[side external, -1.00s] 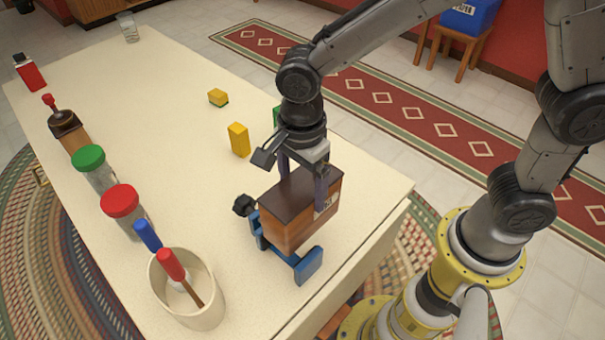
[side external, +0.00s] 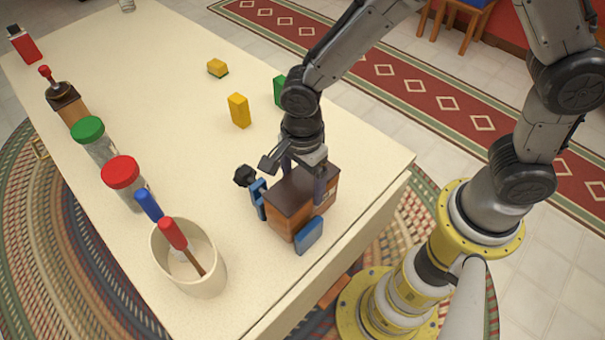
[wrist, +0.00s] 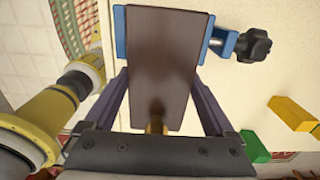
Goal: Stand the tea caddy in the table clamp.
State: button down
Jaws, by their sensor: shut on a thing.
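The tea caddy (side external: 290,208) is an orange-brown box with a dark brown lid, and it stands upright between the jaws of the blue table clamp (side external: 309,235). In the wrist view the caddy's dark lid (wrist: 162,70) fills the middle, with blue clamp jaws (wrist: 221,45) on both sides of its far end. My gripper (side external: 304,180) is shut on the caddy from above, one finger on each side. The clamp's black knob (side external: 245,176) is on the left. The caddy's bottom and most of the clamp's base are hidden.
A cream crock (side external: 190,262) with tools stands at the near table edge, beside a red-lidded jar (side external: 124,178) and a green-lidded jar (side external: 92,138). Yellow blocks (side external: 239,110) and a green block (side external: 279,91) lie behind the clamp. The table's centre is clear.

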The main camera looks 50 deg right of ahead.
jog(key=shift+f, duration=0.4)
dwell(0.4)
grip_release()
notch_tip(320, 180, up, 13)
jog(key=d+r+m+t, duration=0.2)
jog(key=d+r, duration=0.5)
jog(key=s+d+n+t, duration=0.3)
jog(key=s+d+n, duration=0.9)
jog(key=n, duration=0.8)
jog(key=shift+s+r+t, duration=0.3)
jog(key=shift+s+r, duration=0.1)
jog(key=shift+s, duration=0.15)
